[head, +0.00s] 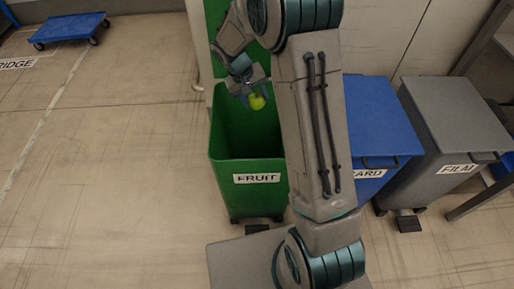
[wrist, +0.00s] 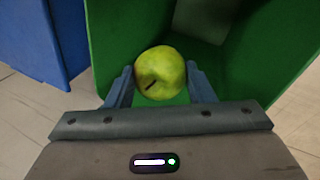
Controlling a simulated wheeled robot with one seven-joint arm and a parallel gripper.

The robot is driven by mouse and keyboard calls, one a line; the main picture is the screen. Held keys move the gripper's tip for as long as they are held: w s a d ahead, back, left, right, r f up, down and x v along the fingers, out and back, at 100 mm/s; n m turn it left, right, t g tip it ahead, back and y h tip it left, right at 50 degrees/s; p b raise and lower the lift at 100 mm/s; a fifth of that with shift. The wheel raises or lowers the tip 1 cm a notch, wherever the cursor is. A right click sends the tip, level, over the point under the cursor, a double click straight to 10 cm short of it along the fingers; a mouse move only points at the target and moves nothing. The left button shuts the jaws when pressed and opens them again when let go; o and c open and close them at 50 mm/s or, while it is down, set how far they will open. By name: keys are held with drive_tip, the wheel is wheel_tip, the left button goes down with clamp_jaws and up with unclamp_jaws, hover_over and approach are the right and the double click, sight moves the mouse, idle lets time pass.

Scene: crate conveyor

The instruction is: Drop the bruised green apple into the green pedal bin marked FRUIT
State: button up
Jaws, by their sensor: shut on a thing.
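The green apple (head: 257,102) is held between the fingers of my gripper (head: 250,92). In the wrist view the apple (wrist: 160,73) is yellow-green with a dark mark on its lower left, and the gripper's blue fingers (wrist: 160,86) press on both sides of it. The green pedal bin (head: 225,140) carries a white label reading FRUIT, and its lid is raised at the back. In the head view the apple appears above the bin's open mouth. The wrist view shows the bin's green walls (wrist: 118,35) around and beyond the apple. My arm hides the bin's right side.
A blue bin (head: 375,120), its label partly hidden and ending in ARD, stands right of the green bin. A grey bin (head: 455,120) marked FILM stands beside it. A blue wheeled dolly (head: 68,27) is at the upper left.

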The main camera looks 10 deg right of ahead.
drive_tip(key=shift+f+b, duration=1.05)
drive_tip(key=shift+f, duration=0.85)
drive_tip(key=o, duration=1.1)
drive_tip(key=shift+c, duration=0.2)
drive_tip(key=shift+r, duration=0.1)
drive_tip(key=p+v, duration=0.3)
drive_tip(key=v, duration=1)
drive_tip(key=shift+a+r+p, duration=0.2)
drive_tip(key=shift+r+p, duration=0.15)
drive_tip(key=shift+p, duration=0.05)
